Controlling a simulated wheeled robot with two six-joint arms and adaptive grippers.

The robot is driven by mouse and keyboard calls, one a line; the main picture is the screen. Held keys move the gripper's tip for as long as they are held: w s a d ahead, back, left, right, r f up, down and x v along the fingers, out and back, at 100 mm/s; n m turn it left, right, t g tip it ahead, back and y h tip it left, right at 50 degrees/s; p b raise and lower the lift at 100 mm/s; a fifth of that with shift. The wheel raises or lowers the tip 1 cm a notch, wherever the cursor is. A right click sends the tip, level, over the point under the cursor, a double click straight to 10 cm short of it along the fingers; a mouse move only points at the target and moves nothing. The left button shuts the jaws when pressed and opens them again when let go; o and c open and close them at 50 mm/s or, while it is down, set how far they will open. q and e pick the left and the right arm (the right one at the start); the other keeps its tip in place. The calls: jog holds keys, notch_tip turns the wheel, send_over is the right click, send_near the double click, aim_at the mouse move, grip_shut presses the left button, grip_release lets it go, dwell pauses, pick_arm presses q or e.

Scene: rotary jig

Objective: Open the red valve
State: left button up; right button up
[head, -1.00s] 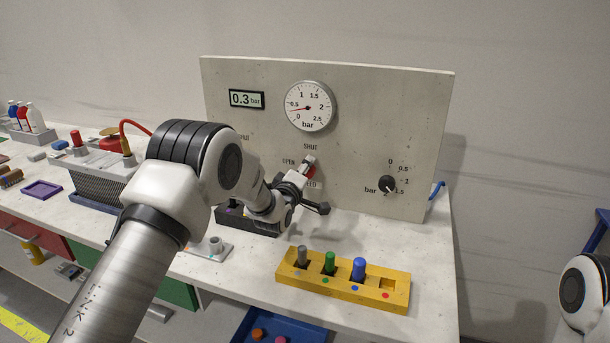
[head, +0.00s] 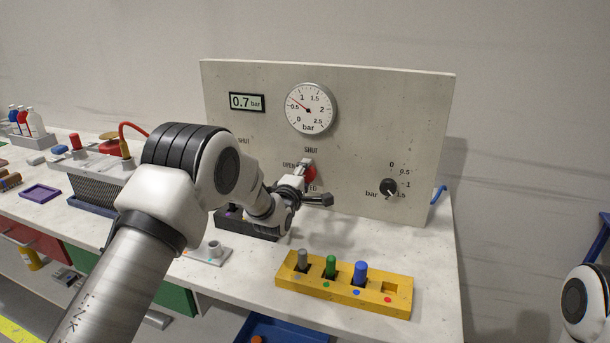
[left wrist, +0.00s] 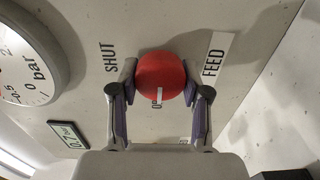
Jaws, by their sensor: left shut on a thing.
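The red valve (head: 311,173) is a round knob on the upright grey panel (head: 400,110). It also shows in the left wrist view (left wrist: 161,70), with a white mark on its face. The mark points at the partly hidden OPEN label. My left gripper (head: 304,186) is at the panel, and in the left wrist view its two fingers (left wrist: 160,90) are shut on opposite sides of the red knob. The round gauge (head: 311,108) needle is between 0.5 and 1, and the digital display (head: 247,102) reads 0.7 bar. My right gripper is out of view.
A black knob (head: 388,187) with a bar scale is at the panel's right. A yellow block (head: 340,290) holding grey, green and blue pegs stands on the table before the panel. A finned box (head: 98,180) with a red hose is at the left.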

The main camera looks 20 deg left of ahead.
pick_arm(q)
jog(key=shift+r, duration=0.1)
jog(key=o, duration=1.1)
jog(key=shift+w+d, duration=0.1)
jog(key=s, duration=1.2)
jog(key=shift+a, duration=0.25)
